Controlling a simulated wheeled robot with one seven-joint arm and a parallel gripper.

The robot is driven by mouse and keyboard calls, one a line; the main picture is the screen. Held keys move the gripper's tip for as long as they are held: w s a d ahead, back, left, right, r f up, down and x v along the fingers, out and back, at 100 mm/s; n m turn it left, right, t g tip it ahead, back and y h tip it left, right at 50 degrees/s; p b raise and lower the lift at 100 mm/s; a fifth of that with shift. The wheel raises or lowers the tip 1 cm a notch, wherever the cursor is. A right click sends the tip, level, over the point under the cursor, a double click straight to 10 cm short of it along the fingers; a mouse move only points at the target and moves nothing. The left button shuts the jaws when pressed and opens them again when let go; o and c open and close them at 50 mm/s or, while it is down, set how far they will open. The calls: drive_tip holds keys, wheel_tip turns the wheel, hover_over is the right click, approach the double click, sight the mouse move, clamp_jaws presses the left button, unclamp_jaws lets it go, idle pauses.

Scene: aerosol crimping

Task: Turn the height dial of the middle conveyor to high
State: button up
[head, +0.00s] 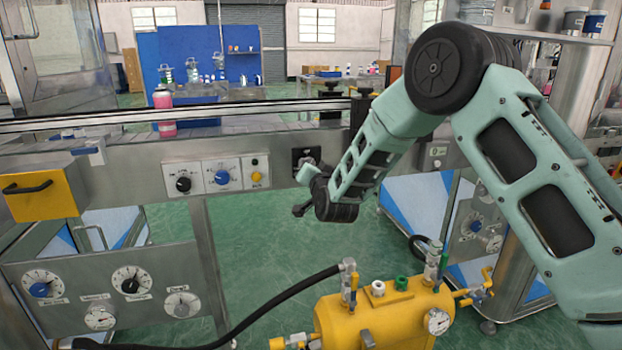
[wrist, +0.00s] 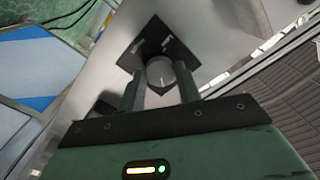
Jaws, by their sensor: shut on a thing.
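The height dial (wrist: 160,71) is a round grey knob with a pale pointer mark, on a black square plate (wrist: 146,43) in the wrist view. My gripper (wrist: 158,82) is shut on this dial, one finger on each side of it. The lettering on the plate is too small to read, so I cannot tell the dial's setting. In the head view the black plate (head: 301,153) sits on the steel conveyor front (head: 150,160). My gripper (head: 308,172) is in front of it there, and its fingers and the dial are largely hidden.
Left of the plate is a white panel with a black knob (head: 183,184), a blue knob (head: 222,177) and a yellow button (head: 256,177). A yellow tank (head: 375,320) with valves and a gauge stands below my arm.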

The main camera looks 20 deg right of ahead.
drive_tip(key=shift+m+b, duration=6.75)
drive_tip(key=shift+m, duration=1.75)
drive_tip(key=o, duration=1)
drive_tip(key=shift+c, duration=0.2)
drive_tip(key=shift+r, duration=0.1)
drive_tip(key=s+p, duration=0.2)
drive_tip(key=s, duration=1.5)
drive_tip(key=shift+s, duration=0.2)
